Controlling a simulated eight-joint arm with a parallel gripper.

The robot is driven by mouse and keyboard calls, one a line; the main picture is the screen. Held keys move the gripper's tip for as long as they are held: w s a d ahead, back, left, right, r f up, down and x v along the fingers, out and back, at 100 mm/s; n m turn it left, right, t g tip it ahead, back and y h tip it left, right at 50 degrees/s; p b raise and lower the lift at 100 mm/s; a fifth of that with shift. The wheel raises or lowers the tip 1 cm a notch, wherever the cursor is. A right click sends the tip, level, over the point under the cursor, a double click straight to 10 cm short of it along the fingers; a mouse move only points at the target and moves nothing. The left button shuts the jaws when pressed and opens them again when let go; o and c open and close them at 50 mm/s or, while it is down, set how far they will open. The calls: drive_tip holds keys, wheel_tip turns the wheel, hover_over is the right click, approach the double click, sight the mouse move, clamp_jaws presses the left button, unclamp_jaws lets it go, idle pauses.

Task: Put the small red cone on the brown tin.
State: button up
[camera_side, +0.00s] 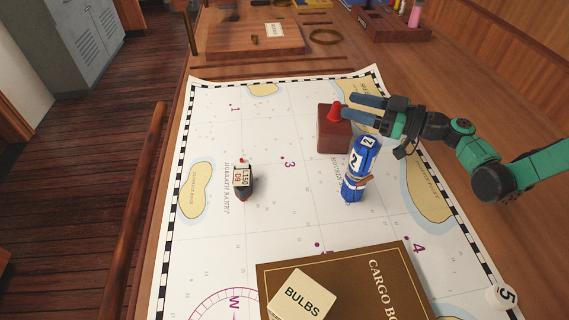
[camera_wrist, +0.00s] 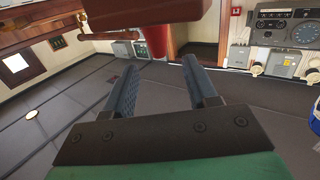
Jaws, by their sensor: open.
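The small red cone (camera_side: 334,113) stands upright on top of the brown tin (camera_side: 333,138), near the tin's upper edge in the side view. My gripper (camera_side: 347,105) is open and empty, just right of the cone, with its blue fingers pointing left toward it. In the wrist view the picture is upside down: the cone (camera_wrist: 155,38) hangs narrow end down from the tin (camera_wrist: 125,14), just past the gap between my open fingertips (camera_wrist: 160,64). I cannot tell whether a finger touches the cone.
A small ship model (camera_side: 243,182) sits left on the chart. The chart's left middle is mostly clear.

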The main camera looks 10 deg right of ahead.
drive_tip(key=v, duration=0.3)
drive_tip(key=shift+d+r, duration=0.1)
drive_tip(key=s+d+r+m+g+h, duration=0.1)
drive_tip(key=s+d+r+m+h, duration=0.2)
drive_tip(key=s+d+m+h, duration=0.2)
drive_tip(key=s+d+r+m+g+h, duration=0.1)
drive_tip(key=s+d+r+m+h, duration=0.2)
drive_tip(key=s+d+m+h, duration=0.3)
drive_tip(key=s+d+h, duration=0.1)
drive_tip(key=s+h, duration=0.2)
drive_tip(key=s, duration=0.2)
drive_tip(key=shift+s+d+r+g, duration=0.2)
drive_tip(key=shift+r+g, duration=0.1)
